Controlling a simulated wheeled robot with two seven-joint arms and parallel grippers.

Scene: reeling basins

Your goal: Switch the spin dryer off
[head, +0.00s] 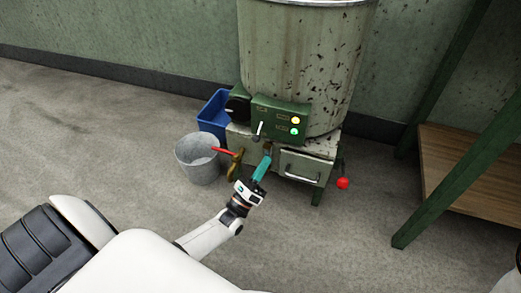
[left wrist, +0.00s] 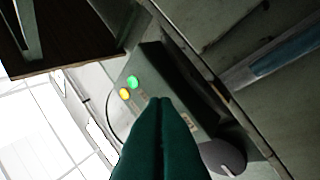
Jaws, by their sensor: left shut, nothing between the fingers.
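The spin dryer (head: 300,60) is a large worn, pale drum on a squat base against the green wall. Its green control box (head: 272,112) carries a lit yellow lamp (head: 296,119) and a lit green lamp (head: 294,131). My left gripper (head: 266,158) is shut and empty, in front of the base and below the box. In the left wrist view the shut fingers (left wrist: 163,102) point toward the box, with the green lamp (left wrist: 132,82) and yellow lamp (left wrist: 124,94) beyond them.
A red-handled brass valve (head: 225,152) is left of my gripper. A grey bucket (head: 198,165) and a blue bin (head: 213,113) stand further left. A red knob (head: 343,183) sticks out at right. A green-framed wooden shelf (head: 470,165) stands far right. Floor in front is clear.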

